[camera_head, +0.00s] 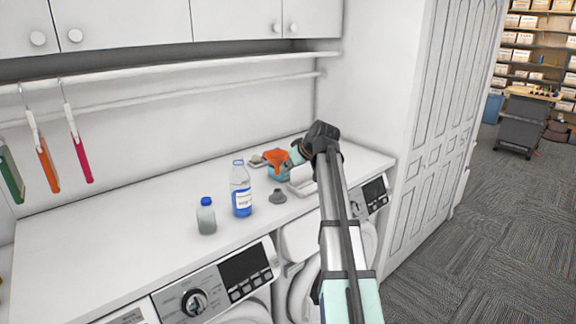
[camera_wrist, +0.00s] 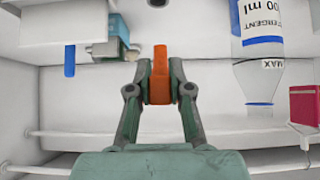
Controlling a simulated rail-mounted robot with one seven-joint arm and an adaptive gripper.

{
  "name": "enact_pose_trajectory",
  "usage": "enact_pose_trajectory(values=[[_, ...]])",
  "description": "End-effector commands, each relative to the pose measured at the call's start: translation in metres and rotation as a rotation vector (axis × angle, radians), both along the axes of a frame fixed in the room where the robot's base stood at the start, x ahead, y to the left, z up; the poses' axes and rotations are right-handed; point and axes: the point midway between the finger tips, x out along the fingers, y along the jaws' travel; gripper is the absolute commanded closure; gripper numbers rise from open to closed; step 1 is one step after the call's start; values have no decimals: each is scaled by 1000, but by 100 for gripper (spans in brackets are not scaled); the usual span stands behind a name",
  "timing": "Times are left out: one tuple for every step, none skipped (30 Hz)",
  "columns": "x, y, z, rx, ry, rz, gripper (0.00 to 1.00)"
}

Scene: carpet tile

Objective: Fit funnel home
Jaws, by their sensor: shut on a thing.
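The orange funnel (camera_head: 276,155) is in my gripper (camera_head: 291,156), over the back right part of the white counter. In the wrist view my gripper (camera_wrist: 160,88) has both fingers closed on the funnel (camera_wrist: 160,62), one on each side. That view is upside down, so the funnel's narrow end points downward. A clear bottle (camera_head: 241,192) with blue liquid and a label stands upright to the left of the funnel, apart from it. It also shows in the wrist view (camera_wrist: 262,78). I cannot tell whether the bottle's mouth is open.
A small blue-capped bottle (camera_head: 206,217) stands front left of the large bottle. A small grey object (camera_head: 277,196) lies to its right. A small dish (camera_head: 257,161) sits behind. A white tray (camera_head: 302,181) is at the right. The counter's left part is clear.

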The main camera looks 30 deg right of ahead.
Motion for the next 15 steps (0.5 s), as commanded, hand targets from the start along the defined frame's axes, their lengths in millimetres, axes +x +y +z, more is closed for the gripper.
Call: enact_pose_trajectory(values=[[0, 0, 0, 0, 0, 0, 100], [0, 0, 0, 0, 0, 0, 100], [0, 0, 0, 0, 0, 0, 100], [0, 0, 0, 0, 0, 0, 100], [0, 0, 0, 1, 0, -1, 100], [0, 0, 0, 1, 0, -1, 100], [0, 0, -1, 0, 1, -1, 100], [0, 0, -2, 0, 1, -1, 100], [-1, 0, -4, 0, 1, -1, 100], [-1, 0, -5, 0, 1, -1, 100], [-1, 0, -7, 0, 1, -1, 100], [-1, 0, -9, 0, 1, -1, 100], [-1, 0, -11, 0, 1, -1, 100], [-1, 0, -13, 0, 1, -1, 100], [-1, 0, -16, 0, 1, -1, 100]])
